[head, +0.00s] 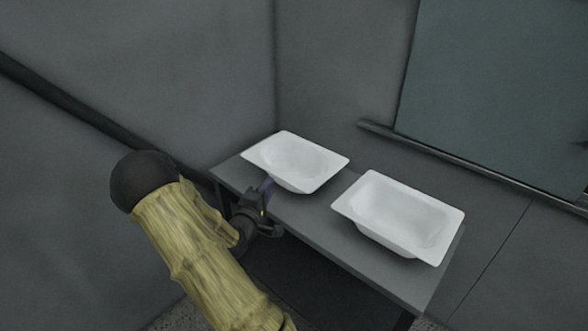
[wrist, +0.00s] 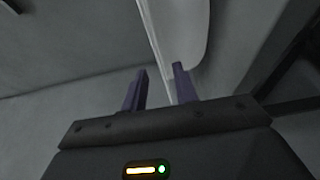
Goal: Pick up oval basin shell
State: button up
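Two white shells rest on a grey table. The left shell (head: 294,150) has a rounded, oval-looking hollow, so I take it as the oval basin shell. The right shell (head: 395,205) has a more boxy hollow. My gripper (head: 266,189) is at the near left side of the left shell, close below its rim. In the wrist view, my gripper's two purple fingers (wrist: 159,88) are apart. The pale rim of the oval basin shell (wrist: 160,45) runs down between them in the picture. I cannot tell whether either finger touches it.
The grey table (head: 319,217) stands in a corner against grey walls. A narrow bare gap separates the two shells. A dark rail (head: 75,108) runs along the left wall. A greenish panel (head: 500,90) with a ledge (head: 470,165) is on the right wall.

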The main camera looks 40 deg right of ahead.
jog(key=x, duration=0.5)
jog(key=shift+w+d+r+b, duration=0.1)
jog(key=shift+r+b, duration=0.05)
jog(key=shift+b, duration=0.15)
grip_shut()
jog(key=shift+r, duration=0.1)
dwell(1.4)
